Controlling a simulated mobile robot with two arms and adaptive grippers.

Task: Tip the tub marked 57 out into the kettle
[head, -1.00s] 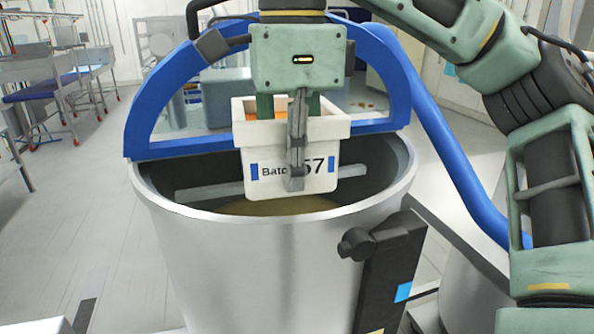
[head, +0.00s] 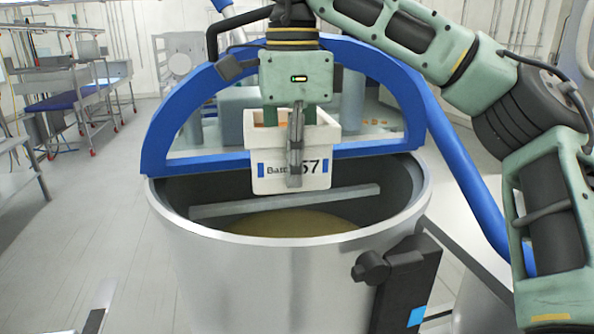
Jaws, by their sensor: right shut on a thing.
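A white tub (head: 277,184) printed "Batch 57", partly covered by a finger, hangs upright above the kettle's opening in the head view. Orange-brown contents show at its top. My right gripper (head: 296,150) points down and is shut on the tub's near wall, one dark finger lying over the front. The kettle (head: 270,285) is a large steel vessel with a blue half-round frame across its back. Inside it are a grey bar and a yellowish-brown mass low down. My left gripper is not in view.
The blue frame (head: 180,127) rises behind the tub, and a blue pipe (head: 465,185) runs down on the right. A black box with a knob (head: 372,268) is fixed to the kettle's front right.

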